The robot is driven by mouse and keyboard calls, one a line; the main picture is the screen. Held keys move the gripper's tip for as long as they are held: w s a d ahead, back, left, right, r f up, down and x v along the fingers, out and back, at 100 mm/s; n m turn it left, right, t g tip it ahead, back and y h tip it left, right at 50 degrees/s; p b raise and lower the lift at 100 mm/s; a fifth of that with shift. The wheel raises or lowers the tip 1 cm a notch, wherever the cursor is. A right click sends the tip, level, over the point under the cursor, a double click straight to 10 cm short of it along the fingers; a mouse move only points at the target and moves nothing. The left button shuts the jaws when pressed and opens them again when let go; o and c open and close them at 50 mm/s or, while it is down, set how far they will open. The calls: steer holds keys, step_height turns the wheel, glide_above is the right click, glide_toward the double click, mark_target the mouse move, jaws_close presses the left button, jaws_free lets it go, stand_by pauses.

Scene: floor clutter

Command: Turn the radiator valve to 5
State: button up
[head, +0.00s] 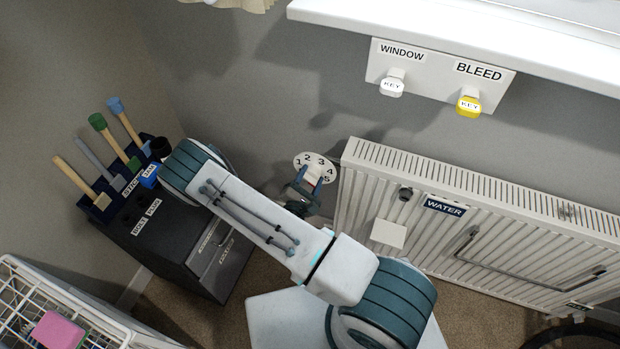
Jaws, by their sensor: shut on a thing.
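The radiator valve's white dial (302,160) shows the numbers 1 to 5 and sits at the left end of the white radiator (440,215). My gripper (308,180) is at the dial, reached from the lower left by my arm. It is shut on the valve's pale knob (314,172), just below the numbers. The gripper and arm hide most of the knob and the valve body, so I cannot tell which number it points at.
A dark cabinet (185,245) with several handled tools stands on the left. A white wire rack (40,300) with a pink item (58,331) is at lower left. White and yellow keys (468,103) hang on a wall panel (420,85) under the sill (450,40).

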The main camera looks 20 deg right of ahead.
steer(key=o, duration=1)
steer(key=shift+c, duration=0.2)
steer(key=shift+s+a, duration=0.1)
steer(key=b+v, duration=0.1)
steer(key=v, duration=1.2)
steer(key=shift+s+a, duration=0.25)
steer(key=shift+s, duration=0.05)
